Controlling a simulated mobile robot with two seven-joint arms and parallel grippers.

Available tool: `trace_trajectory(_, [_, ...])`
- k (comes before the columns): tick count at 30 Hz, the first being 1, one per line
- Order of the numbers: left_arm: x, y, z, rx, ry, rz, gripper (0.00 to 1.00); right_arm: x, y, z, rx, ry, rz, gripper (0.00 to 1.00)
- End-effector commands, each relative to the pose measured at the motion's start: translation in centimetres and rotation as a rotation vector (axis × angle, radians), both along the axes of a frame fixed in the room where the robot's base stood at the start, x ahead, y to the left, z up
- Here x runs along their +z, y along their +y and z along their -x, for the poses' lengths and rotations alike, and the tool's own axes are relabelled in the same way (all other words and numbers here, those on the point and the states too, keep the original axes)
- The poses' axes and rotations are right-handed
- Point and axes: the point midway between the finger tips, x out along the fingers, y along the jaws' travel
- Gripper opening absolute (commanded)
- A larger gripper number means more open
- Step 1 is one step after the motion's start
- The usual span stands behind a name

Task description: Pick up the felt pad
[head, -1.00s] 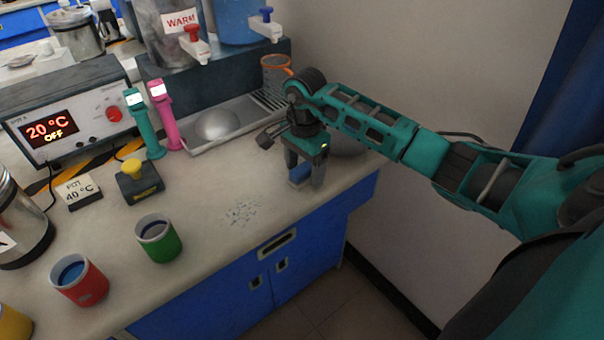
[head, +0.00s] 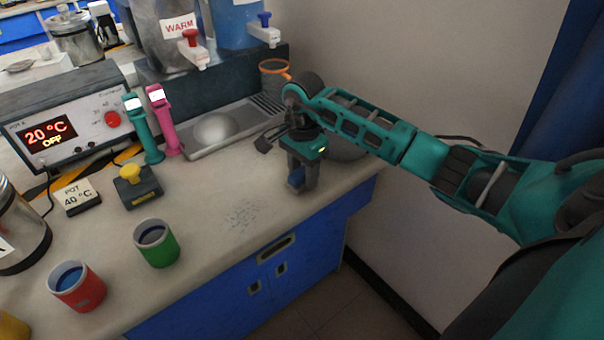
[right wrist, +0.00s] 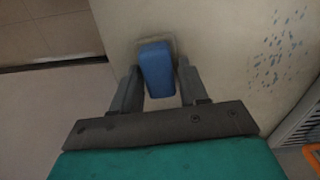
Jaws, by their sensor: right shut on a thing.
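The felt pad (head: 296,179) is a small block with a blue body, at the right end of the worktop. In the right wrist view its blue top (right wrist: 157,70) lies between the fingers, with a greyish edge showing around its far end. My right gripper (head: 303,183) points down and is shut on the pad. In the right wrist view the fingers (right wrist: 157,85) flank the blue body. I cannot tell whether the pad touches the worktop. My left gripper is not in view.
Pale blue marks (head: 242,218) lie on the worktop (head: 205,235) left of the gripper. A green cup (head: 157,245) and a red cup (head: 78,288) stand further left. A drip tray (head: 225,128) and an orange-rimmed mug (head: 274,75) are behind. The worktop's front edge is close.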

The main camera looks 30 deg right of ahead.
Motion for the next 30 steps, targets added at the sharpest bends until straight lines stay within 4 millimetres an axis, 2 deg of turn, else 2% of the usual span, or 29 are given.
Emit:
trace_trajectory(5, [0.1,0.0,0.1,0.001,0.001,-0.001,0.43,1.4,0.0,-0.1,0.0,-0.004,0.0,0.14])
trace_trajectory(8, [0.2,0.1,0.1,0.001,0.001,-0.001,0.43,3.0,-0.1,-0.1,0.0,-0.005,0.002,0.14])
trace_trajectory(11, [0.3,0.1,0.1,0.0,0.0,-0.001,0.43,5.3,-0.1,-0.2,0.0,-0.007,0.002,0.14])
trace_trajectory(21, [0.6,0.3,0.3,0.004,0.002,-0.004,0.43,15.1,0.0,-0.1,0.0,-0.006,0.002,0.14])
trace_trajectory(26, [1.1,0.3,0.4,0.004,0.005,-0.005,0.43,18.3,-0.1,-0.1,-0.001,-0.003,0.002,0.14])
trace_trajectory(30, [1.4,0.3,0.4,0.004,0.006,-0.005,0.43,19.5,0.0,0.0,0.0,-0.001,0.001,0.14])
